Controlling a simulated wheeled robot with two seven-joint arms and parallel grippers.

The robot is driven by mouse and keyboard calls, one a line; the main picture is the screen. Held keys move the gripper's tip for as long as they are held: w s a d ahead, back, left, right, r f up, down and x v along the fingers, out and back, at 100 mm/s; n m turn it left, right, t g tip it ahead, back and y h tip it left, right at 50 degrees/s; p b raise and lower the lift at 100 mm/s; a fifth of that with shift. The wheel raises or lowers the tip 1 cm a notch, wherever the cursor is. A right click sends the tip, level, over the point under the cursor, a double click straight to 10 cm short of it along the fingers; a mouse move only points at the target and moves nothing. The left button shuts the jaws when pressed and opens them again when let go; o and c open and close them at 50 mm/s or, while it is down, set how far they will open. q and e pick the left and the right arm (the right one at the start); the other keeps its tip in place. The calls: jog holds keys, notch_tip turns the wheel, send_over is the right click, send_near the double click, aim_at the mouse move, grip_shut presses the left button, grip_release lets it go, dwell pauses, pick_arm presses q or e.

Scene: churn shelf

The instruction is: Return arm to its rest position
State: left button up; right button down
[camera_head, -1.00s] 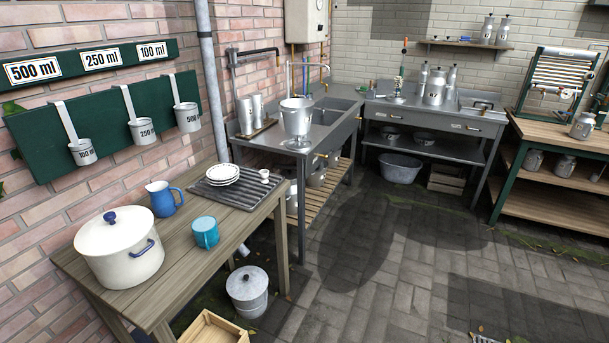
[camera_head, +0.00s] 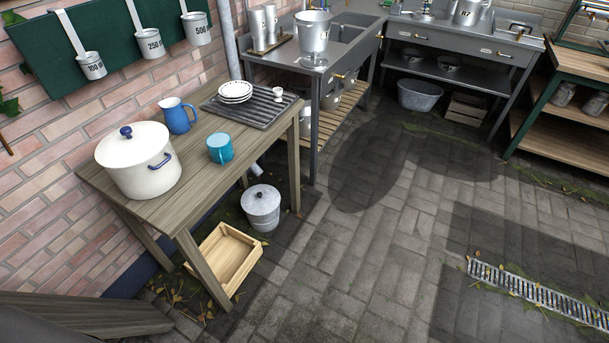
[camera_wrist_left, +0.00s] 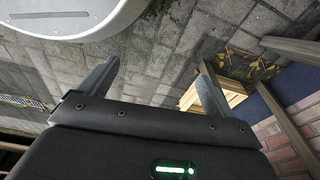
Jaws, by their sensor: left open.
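My left gripper (camera_wrist_left: 159,62) shows in the left wrist view with its two fingers spread wide apart. Nothing is between the fingers, and they hang over the grey paved floor (camera_wrist_left: 150,75). Neither gripper shows in the head view. My right gripper is in no view.
A wooden table (camera_head: 165,208) at left bears a white lidded pot (camera_head: 140,172), a blue jug (camera_head: 177,117) and a teal mug (camera_head: 220,149). Beneath are a wooden crate (camera_head: 226,255), also in the wrist view (camera_wrist_left: 212,97), and a lidded metal bucket (camera_head: 261,210). The middle floor is clear.

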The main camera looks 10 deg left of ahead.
pick_arm(q)
jog(key=s+a+f+g, duration=0.1)
jog(key=s+a+f, duration=0.1)
jog(key=s+f, duration=0.7)
jog(key=s, duration=0.3)
jog(key=shift+s+a, duration=0.2)
jog(key=shift+s, duration=0.2)
jog(key=shift+f, duration=0.1)
